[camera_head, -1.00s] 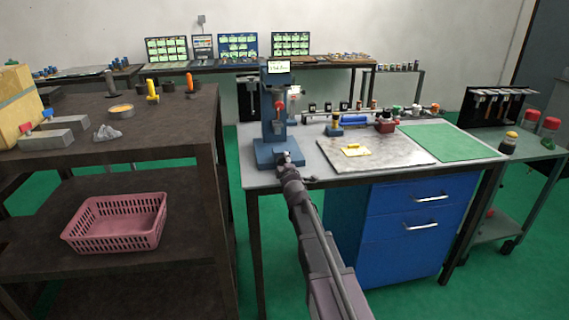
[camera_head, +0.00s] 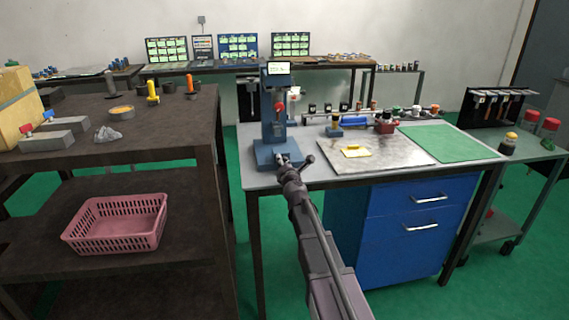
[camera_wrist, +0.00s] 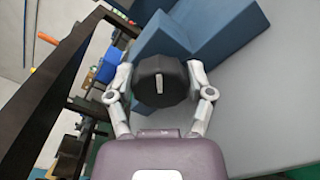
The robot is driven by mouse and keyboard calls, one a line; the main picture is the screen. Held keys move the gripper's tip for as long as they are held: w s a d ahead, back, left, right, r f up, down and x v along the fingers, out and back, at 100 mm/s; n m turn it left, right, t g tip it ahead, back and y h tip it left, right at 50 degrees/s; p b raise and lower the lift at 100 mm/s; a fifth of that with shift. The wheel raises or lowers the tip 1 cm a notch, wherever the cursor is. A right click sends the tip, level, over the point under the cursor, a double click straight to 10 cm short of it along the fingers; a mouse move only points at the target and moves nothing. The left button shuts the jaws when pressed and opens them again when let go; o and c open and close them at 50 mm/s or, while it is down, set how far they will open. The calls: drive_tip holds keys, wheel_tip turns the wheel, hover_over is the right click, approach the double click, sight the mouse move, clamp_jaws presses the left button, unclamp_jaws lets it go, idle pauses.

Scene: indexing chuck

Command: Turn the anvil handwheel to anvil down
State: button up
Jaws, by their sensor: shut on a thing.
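The blue bench stand (camera_head: 273,125) stands on the left part of the grey workbench, with a small lit display on top and a red knob on its column. In the wrist view, a black faceted handwheel (camera_wrist: 160,80) with a light mark on its face sits in front of the blue base (camera_wrist: 200,35). My gripper (camera_wrist: 160,92) is shut on the handwheel, one finger on each side of it. In the head view my gripper (camera_head: 284,161) is at the front of the stand's base and hides most of the handwheel.
A metal plate with a yellow piece (camera_head: 355,151) lies right of the stand, beside a green mat (camera_head: 445,143). A dark shelf unit (camera_head: 130,141) with a pink basket (camera_head: 116,225) stands close on the left. Blue drawers (camera_head: 420,205) are below the bench.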

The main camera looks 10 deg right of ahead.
drive_tip(key=n, duration=0.4)
drive_tip(key=shift+a+n, duration=0.1)
drive_tip(key=shift+n, duration=0.2)
drive_tip(key=n, duration=0.5)
drive_tip(key=shift+a+r, duration=0.1)
drive_tip(key=o, duration=1.1)
drive_tip(key=s, duration=1.2)
